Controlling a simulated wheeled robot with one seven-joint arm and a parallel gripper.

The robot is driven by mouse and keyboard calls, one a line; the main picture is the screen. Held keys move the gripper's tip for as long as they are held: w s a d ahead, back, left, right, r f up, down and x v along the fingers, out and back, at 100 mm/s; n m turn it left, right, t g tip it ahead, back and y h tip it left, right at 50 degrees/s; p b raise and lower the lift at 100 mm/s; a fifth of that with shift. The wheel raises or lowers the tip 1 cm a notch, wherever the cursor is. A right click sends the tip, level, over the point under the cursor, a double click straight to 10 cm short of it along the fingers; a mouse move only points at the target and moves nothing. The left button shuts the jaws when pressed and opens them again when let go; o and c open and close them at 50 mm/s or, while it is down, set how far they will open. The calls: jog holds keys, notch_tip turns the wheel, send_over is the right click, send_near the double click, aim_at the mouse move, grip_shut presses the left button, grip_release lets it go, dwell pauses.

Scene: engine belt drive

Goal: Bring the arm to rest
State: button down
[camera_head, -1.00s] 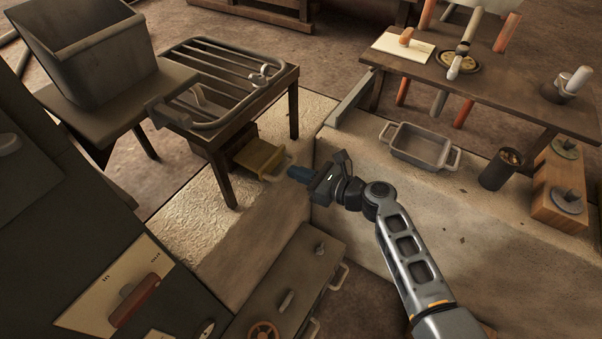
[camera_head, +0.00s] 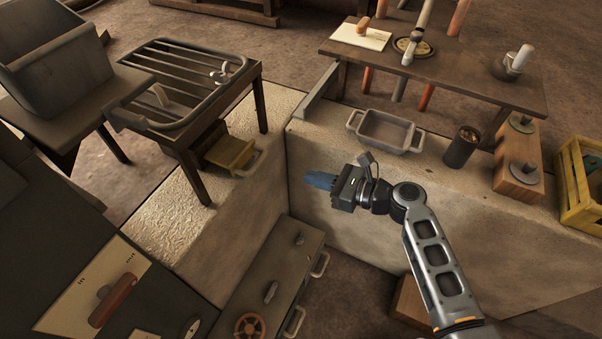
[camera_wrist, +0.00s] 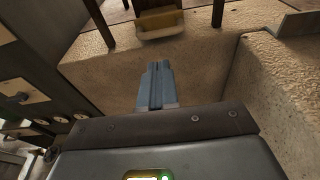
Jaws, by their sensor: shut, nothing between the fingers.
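My gripper (camera_head: 320,181) is at the end of my grey arm, right of the middle in the head view. Its blue fingers point left and are shut with nothing between them. It is in front of the stone block's side face (camera_head: 450,220), apart from other things as far as I can tell. In the wrist view the closed blue fingers (camera_wrist: 156,84) point toward the stone corner and a yellow drawer (camera_wrist: 159,22) beyond.
A barred rack on a small table (camera_head: 190,85) stands at the left, with the yellow drawer (camera_head: 230,152) below. A grey tray (camera_head: 385,131), dark cup (camera_head: 462,147) and wooden block (camera_head: 517,165) sit on the ledge. A low cabinet (camera_head: 270,285) lies below. A yellow crate (camera_head: 578,190) is at the right.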

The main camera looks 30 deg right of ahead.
jog(key=shift+s+d+r, duration=0.1)
jog(key=shift+s+d, duration=0.15)
jog(key=shift+s, duration=0.1)
jog(key=s+f+n+g+h, duration=0.1)
jog(key=s+f+n+h, duration=0.1)
jog(key=s+n, duration=0.35)
jog(key=s+f+n+h, duration=0.2)
jog(key=s+h, duration=0.1)
jog(key=s, duration=0.6)
jog(key=s+f+n+g+h, duration=0.15)
jog(key=s+n, duration=0.25)
jog(key=s, duration=0.4)
jog(key=s+a+r+n+t+h, duration=0.1)
jog(key=s+r+n+t, duration=0.1)
jog(key=s+r+n, duration=0.5)
jog(key=s+a+r+n+t+h, duration=0.1)
jog(key=s+r+n, duration=0.7)
jog(key=r, duration=0.8)
jog(key=shift+a+r+n+t+h, duration=0.2)
jog(key=shift+a+n+t+h, duration=0.15)
jog(key=shift+n+t, duration=0.65)
